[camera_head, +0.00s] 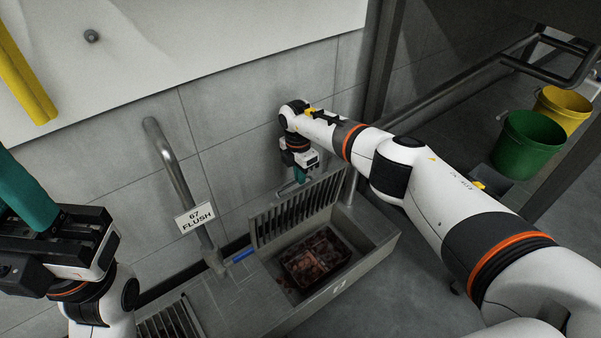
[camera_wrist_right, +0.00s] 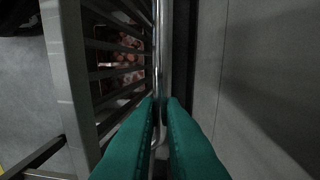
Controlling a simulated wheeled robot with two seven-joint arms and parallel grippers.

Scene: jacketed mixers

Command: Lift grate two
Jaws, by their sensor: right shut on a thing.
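Grate two (camera_head: 300,212) is a grey slatted metal grate, tilted up on edge along the wall side of an open floor trough (camera_head: 375,250). The trough's front rim carries two short light marks. My right gripper (camera_head: 290,190) is at the grate's raised upper edge, fingers pointing down. In the right wrist view its two green fingers (camera_wrist_right: 160,115) are closed around a thin metal bar, with the grate's slats (camera_wrist_right: 115,60) on the left. My left gripper (camera_head: 28,190) is at the left edge, far from the grate; its finger gap is hidden.
A basket of reddish-brown debris (camera_head: 315,262) sits in the open trough. Another slatted grate (camera_head: 170,322) lies at the lower left. A pipe (camera_head: 172,165) with a "67 FLUSH" sign (camera_head: 195,217) rises by the wall. Green (camera_head: 527,145) and yellow (camera_head: 562,108) buckets stand at right.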

